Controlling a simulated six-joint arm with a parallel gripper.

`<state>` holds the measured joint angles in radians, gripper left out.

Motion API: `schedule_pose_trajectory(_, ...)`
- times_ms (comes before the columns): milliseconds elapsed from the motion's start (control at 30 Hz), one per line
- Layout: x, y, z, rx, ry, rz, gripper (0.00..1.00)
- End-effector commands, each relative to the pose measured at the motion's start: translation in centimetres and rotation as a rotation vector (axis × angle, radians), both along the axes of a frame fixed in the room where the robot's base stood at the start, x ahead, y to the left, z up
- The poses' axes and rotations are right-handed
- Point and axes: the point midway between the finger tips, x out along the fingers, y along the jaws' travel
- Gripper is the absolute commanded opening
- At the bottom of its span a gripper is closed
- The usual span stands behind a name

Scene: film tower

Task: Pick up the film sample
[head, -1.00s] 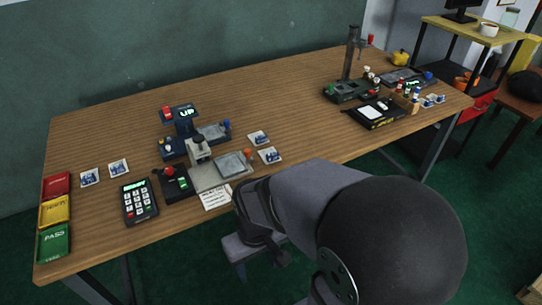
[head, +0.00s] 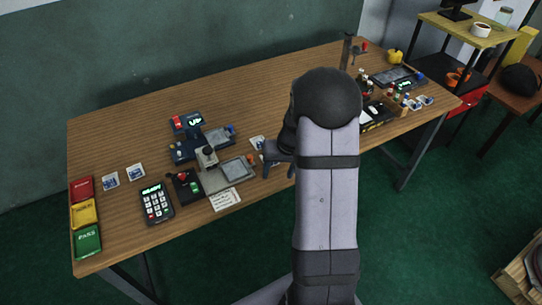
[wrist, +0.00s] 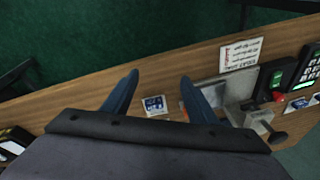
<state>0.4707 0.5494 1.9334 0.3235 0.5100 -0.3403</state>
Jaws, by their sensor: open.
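Several small white cards with blue pictures, which look like film samples, lie flat on the wooden table. One film sample (head: 257,142) lies right of the middle devices, with another just in front, partly hidden by my gripper (head: 279,174). Two more film samples (head: 123,176) lie at the left, and others (head: 419,102) at the right. In the wrist view, my gripper (wrist: 153,78) is open and empty, with its dark blue fingers apart. A film sample (wrist: 155,104) shows between the fingers, below them on the table and not touched.
A device with a grey plate (head: 236,172) and a white note (head: 225,199) stand left of my gripper. A keypad (head: 157,203) and red, yellow and green trays (head: 84,215) are farther left. A black box (head: 375,115) and bottles stand at the right. The table's back middle is clear.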

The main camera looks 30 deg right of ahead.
Motion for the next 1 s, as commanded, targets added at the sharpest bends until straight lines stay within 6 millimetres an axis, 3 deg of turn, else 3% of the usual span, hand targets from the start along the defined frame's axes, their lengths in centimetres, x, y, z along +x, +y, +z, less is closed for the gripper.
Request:
schedule_pose_trajectory(33,2.3,-1.0,1.3,-0.038,-0.069,0.037,0.53)
schedule_pose_trajectory(67,3.3,-1.4,1.8,-0.057,-0.098,0.06,0.53)
schedule_pose_trajectory(167,4.7,-2.1,2.4,-0.11,-0.151,0.14,0.53)
schedule_pose_trajectory(433,5.2,-2.7,2.7,-0.186,-0.176,0.298,0.53)
schedule_pose_trajectory(1000,6.0,-2.7,0.7,-0.188,-0.175,0.308,0.53)
